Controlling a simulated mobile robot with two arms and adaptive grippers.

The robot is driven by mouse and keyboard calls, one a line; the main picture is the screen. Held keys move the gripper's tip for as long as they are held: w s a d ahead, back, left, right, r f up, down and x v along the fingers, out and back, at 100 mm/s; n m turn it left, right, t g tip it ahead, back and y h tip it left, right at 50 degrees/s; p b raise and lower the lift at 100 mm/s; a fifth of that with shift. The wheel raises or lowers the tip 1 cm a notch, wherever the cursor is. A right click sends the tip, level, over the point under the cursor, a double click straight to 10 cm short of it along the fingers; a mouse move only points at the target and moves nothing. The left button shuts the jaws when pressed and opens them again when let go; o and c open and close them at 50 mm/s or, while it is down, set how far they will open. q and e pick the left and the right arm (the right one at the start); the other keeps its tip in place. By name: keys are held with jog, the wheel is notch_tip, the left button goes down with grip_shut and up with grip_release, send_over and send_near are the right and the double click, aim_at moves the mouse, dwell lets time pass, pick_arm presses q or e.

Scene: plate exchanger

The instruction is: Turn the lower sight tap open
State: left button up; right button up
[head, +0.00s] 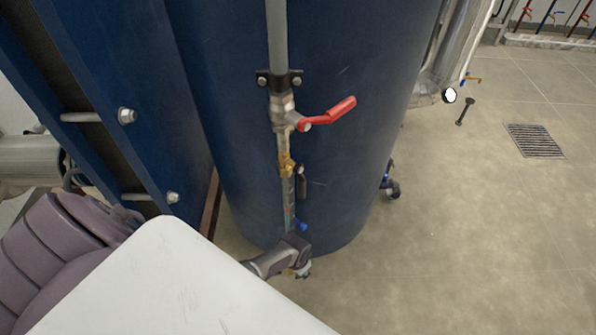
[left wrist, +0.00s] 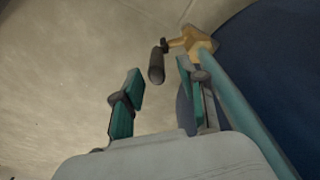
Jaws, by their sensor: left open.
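A slim upright sight tube (head: 287,200) runs down the front of the blue tank, with a brass tap (head: 286,165) and dark lever (head: 302,182) at its upper end. My left wrist (head: 294,246) is low at the tank's front and hides the tube's lower end in the head view. In the left wrist view, the lower brass sight tap (left wrist: 195,42) sits beyond the fingers. Its dark lever (left wrist: 157,65) lies ahead of the gap. My left gripper (left wrist: 160,90) is open, with its teal fingers spread and nothing visibly held. My right gripper is out of view.
The blue tank (head: 340,140) stands close beside the tap. A red-handled valve (head: 328,114) is higher on the pipe. Blue plates with bolts (head: 126,116) stand at left. The floor (head: 470,230) at right is mostly clear, with a drain grate (head: 535,141).

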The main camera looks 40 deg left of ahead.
pick_arm(q)
jog(key=r, duration=0.6)
jog(key=s+r, duration=0.1)
jog(key=r, duration=0.2)
jog(key=shift+r, duration=0.25)
